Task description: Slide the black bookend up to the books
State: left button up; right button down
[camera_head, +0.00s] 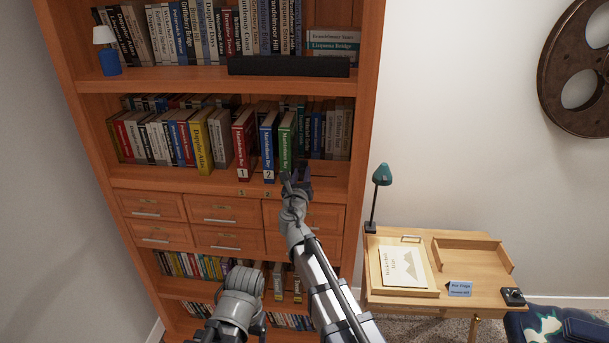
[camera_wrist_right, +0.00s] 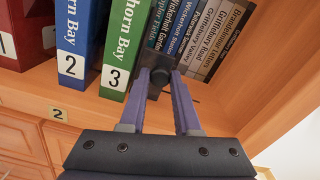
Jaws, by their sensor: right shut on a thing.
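The red book 1 (camera_head: 243,145), blue book 2 (camera_head: 268,147) and green book 3 (camera_head: 286,142) stand upright on the middle shelf. My right gripper (camera_head: 298,181) is at that shelf's front edge, just right of the green book's foot. In the right wrist view its fingers (camera_wrist_right: 159,84) are shut on a small dark piece, the black bookend (camera_wrist_right: 158,76). My left gripper does not show.
Darker books (camera_head: 335,133) stand behind, to the right. Bare shelf (camera_head: 331,170) lies right of my gripper, up to the bookcase's side wall. Drawers (camera_head: 215,210) are below. A long black box (camera_head: 290,66) lies on the shelf above. A desk (camera_head: 465,296) with a lamp (camera_head: 380,180) stands at right.

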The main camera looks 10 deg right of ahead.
jog(key=c, duration=0.6)
grip_release()
jog(key=shift+s+d, duration=0.1)
jog(key=shift+d, duration=0.2)
jog(key=shift+s+d, duration=0.6)
jog(key=shift+s, duration=0.05)
jog(key=s+a+m, duration=0.1)
jog(key=s+a, duration=0.1)
jog(key=s, duration=0.5)
jog(key=shift+s+d+f+m+g, duration=0.1)
jog(key=shift+s+f+m+g, duration=1.9)
jog(key=shift+s+f+m, duration=1.45)
jog(key=shift+s+a+f+m+g, duration=0.1)
jog(key=shift+s+f+m+g, duration=2.1)
jog(key=shift+m, duration=2.3)
jog(key=shift+s+d+f+m+g, duration=0.1)
jog(key=shift+s+f+m+g, duration=1.7)
jog(key=shift+s+f+m, duration=1.75)
